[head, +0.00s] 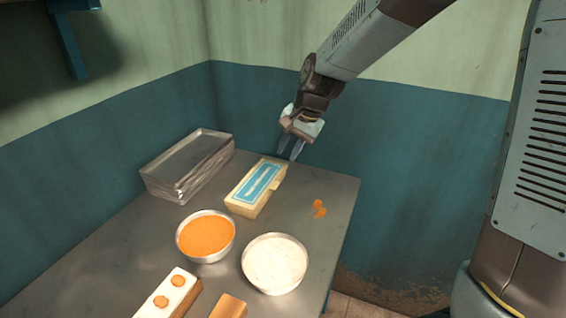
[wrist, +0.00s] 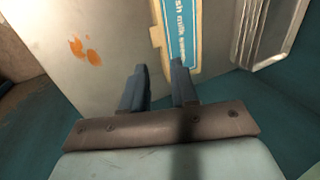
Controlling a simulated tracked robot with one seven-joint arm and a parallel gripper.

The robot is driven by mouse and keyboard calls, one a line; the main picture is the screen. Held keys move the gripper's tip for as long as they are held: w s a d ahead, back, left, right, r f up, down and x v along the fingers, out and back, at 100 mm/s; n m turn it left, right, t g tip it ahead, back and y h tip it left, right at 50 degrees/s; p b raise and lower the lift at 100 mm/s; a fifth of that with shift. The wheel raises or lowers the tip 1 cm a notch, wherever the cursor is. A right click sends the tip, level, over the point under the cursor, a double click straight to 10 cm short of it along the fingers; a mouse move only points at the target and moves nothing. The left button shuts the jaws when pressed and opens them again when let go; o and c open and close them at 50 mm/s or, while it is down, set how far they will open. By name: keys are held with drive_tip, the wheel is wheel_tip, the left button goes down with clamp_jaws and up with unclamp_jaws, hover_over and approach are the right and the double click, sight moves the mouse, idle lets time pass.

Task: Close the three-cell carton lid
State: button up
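The carton (head: 256,188) is a long cream box with a blue label on its top, on the metal table near the back. Its lid lies flat over it and looks shut in the head view. The cells inside are hidden. The carton's blue label also shows in the wrist view (wrist: 182,36), just beyond the fingers. My gripper (head: 289,152) is above the table's back edge, to the right of the carton and apart from it. In the wrist view my gripper (wrist: 160,75) has its two fingers spread with nothing between them.
A stack of metal trays (head: 188,165) stands left of the carton. A bowl of orange liquid (head: 206,236) and a bowl of white stuff (head: 275,263) stand in front. An orange spill (head: 319,209) marks the otherwise clear right side.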

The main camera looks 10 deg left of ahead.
drive_tip(key=shift+v, duration=2.05)
drive_tip(key=shift+r, duration=0.1)
drive_tip(key=s+d+r+n+t+h, duration=0.1)
drive_tip(key=s+d+r, duration=0.3)
drive_tip(key=d, duration=0.4)
drive_tip(key=s+d+r+n+t+h, duration=0.15)
drive_tip(key=s+d+r, duration=0.25)
drive_tip(key=d, duration=0.4)
drive_tip(key=s+d+r+t+h, duration=0.1)
drive_tip(key=s+d+t, duration=0.1)
drive_tip(key=s+d, duration=0.9)
drive_tip(key=shift+s+n, duration=0.45)
drive_tip(key=shift+s, duration=0.15)
drive_tip(key=shift+r+h, duration=0.15)
drive_tip(key=shift+h, duration=0.1)
